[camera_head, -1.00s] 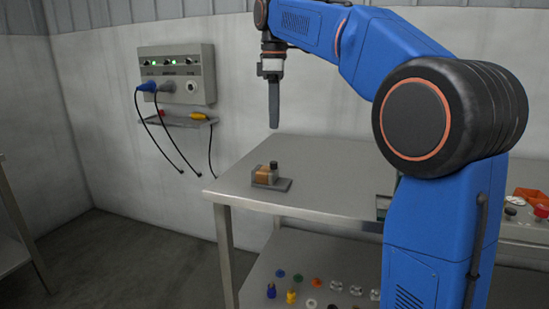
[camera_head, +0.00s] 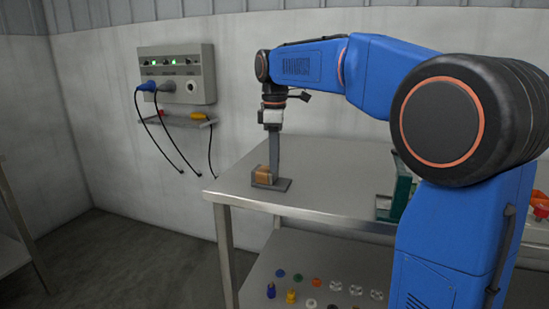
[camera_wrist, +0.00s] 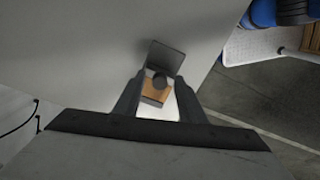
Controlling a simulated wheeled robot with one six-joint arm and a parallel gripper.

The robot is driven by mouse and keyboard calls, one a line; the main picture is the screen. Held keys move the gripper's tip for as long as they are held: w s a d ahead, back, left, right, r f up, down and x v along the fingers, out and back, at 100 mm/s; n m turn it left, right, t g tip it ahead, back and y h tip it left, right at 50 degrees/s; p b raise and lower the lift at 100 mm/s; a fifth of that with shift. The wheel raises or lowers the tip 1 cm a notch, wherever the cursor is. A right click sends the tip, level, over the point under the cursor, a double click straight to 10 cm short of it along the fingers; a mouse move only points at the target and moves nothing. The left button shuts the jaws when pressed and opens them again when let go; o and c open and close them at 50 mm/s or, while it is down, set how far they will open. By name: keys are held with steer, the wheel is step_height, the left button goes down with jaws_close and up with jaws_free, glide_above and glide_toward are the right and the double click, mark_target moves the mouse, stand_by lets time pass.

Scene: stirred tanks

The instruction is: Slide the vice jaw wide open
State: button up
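The vice is a small fixture on the near left corner of the table, with a flat dark grey base plate (camera_head: 283,185) and a brown-orange block (camera_head: 262,176). In the wrist view, the brown block (camera_wrist: 155,92) and a dark round knob (camera_wrist: 159,82) show between my fingers, with the bare grey plate (camera_wrist: 166,57) beyond. My gripper (camera_head: 275,176) points straight down at the vice and hides part of it. In the wrist view, the two fingers (camera_wrist: 160,77) stand apart on either side of the knob. I cannot tell whether either finger touches it.
The grey tabletop (camera_head: 325,190) is clear to the right of the vice, up to a green object (camera_head: 398,196) near my arm. A shelf below holds several small coloured parts. A wall panel (camera_head: 176,73) with cables hangs at the left.

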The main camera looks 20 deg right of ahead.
jaws_close()
steer(key=shift+s+d, duration=0.3)
steer(key=shift+d, duration=0.2)
jaws_free()
steer(key=shift+r, duration=0.1)
step_height(320, 180, up, 17)
steer(key=shift+r, duration=0.15)
stand_by(0.3)
stand_by(0.3)
